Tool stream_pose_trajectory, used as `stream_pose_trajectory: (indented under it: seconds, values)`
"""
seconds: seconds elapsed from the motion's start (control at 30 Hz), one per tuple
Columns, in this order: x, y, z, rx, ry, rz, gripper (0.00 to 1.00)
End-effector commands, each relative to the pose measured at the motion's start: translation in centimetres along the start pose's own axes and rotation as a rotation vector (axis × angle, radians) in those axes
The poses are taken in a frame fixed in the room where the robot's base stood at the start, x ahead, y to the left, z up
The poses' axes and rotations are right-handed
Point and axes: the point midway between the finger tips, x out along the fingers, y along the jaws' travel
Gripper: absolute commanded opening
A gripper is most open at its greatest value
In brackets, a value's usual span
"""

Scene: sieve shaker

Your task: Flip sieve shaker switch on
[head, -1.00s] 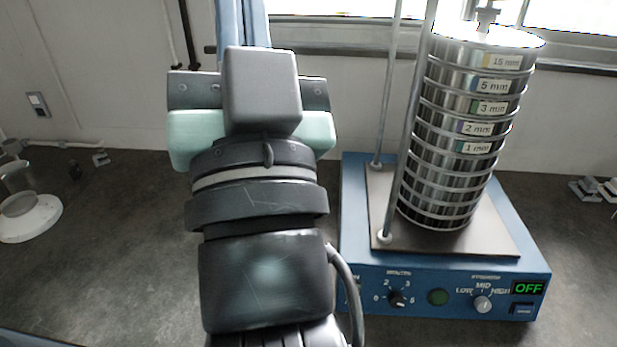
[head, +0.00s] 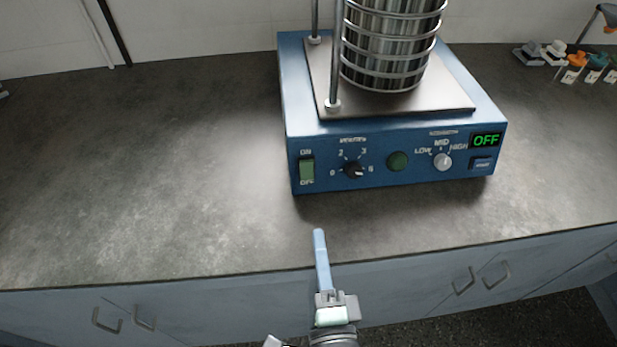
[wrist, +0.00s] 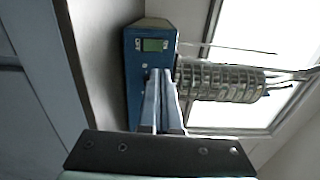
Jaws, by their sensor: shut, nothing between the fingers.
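The sieve shaker (head: 390,125) has a blue base with a stack of metal sieves (head: 392,45) on top. Its green rocker switch (head: 307,171) sits at the left end of the front panel, marked ON above and OFF below. The small display (head: 486,141) reads OFF in green. My gripper (head: 319,234) is shut and empty, in front of the panel and a little below and right of the switch, apart from it. In the wrist view the fingertips (wrist: 160,74) lie over the panel, just below the switch (wrist: 155,45) in that picture.
The panel also has a black dial (head: 353,169), a round green button (head: 398,161), a white-grey knob (head: 442,161) and a blue button (head: 482,164). Small items stand at the counter's far right. The dark counter (head: 150,170) is clear to the left. Drawers with handles are below.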

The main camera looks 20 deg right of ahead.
Motion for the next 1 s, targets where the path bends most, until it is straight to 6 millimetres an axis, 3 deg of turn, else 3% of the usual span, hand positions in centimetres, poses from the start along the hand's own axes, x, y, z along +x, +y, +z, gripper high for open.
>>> stream_pose_trajectory:
  seconds: [0.23,0.37,1.0]
  values:
    - [0.4,-0.1,0.1,-0.003,-0.001,-0.001,0.00]
    - [1.6,-0.1,0.1,-0.004,-0.002,-0.002,0.00]
    - [12.1,-0.1,0.2,-0.004,-0.003,-0.003,0.00]
